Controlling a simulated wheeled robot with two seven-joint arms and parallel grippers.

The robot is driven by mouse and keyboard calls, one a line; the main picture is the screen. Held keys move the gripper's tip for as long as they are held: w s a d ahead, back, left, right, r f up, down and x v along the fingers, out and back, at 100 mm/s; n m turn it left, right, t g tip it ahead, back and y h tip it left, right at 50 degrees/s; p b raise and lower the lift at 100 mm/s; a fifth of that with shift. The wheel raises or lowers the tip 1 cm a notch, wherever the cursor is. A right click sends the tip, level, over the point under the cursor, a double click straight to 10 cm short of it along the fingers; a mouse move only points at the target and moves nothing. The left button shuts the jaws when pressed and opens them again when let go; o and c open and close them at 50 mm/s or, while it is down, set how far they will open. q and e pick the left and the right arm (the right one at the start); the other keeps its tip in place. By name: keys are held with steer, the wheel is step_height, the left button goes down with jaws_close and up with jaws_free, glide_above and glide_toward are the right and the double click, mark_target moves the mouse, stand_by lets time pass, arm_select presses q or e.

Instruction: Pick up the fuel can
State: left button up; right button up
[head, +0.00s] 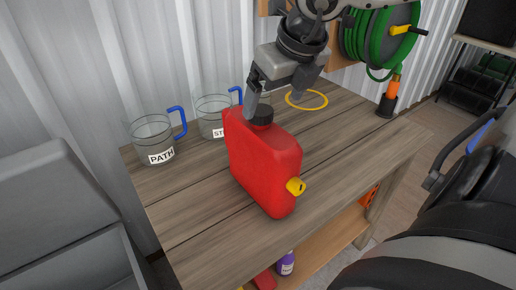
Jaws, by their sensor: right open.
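The red fuel can (263,160) stands upright on the wooden workbench (185,215). It has a black cap on top and a yellow spout cap low on its right side. My right gripper (259,106) reaches down from above to the top of the can. Its jaws are open at the black cap, with one finger on the cap's left side. The far finger is partly hidden, and I cannot tell whether the fingers touch the cap. My left gripper is not in view.
Clear cups labelled PATH (153,140) and another label (213,112) stand left of and behind the can. A yellow ring (306,99) lies behind it. A green hose reel (372,38) hangs at the back. A purple bottle (286,264) is on the lower shelf. The bench's left front is clear.

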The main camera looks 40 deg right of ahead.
mark_target(262, 128)
steer(key=x, duration=1)
jaws_close()
